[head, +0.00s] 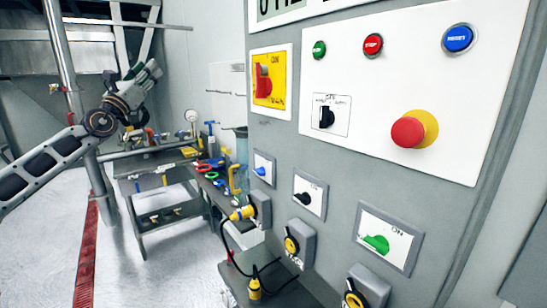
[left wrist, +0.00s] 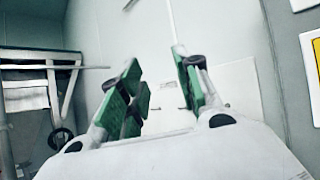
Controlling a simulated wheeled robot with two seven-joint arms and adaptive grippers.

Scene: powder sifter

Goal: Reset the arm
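My left arm comes in from the left in the head view and bends upward. Its dark wrist and left gripper stand raised in the air, left of the grey control cabinet (head: 400,205) and apart from it. The left wrist view shows the left gripper (left wrist: 158,88) from behind, its green-padded fingers spread apart with nothing between them. Beyond the fingers are a pale wall and a white sheet. My right gripper is in neither view.
The cabinet carries a red emergency button (head: 408,132), a blue button (head: 458,38) and a green knob (head: 376,243). A workbench (head: 150,163) with tools stands behind my left arm. A metal pole (head: 62,60) rises near that arm. Open floor shows at lower left.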

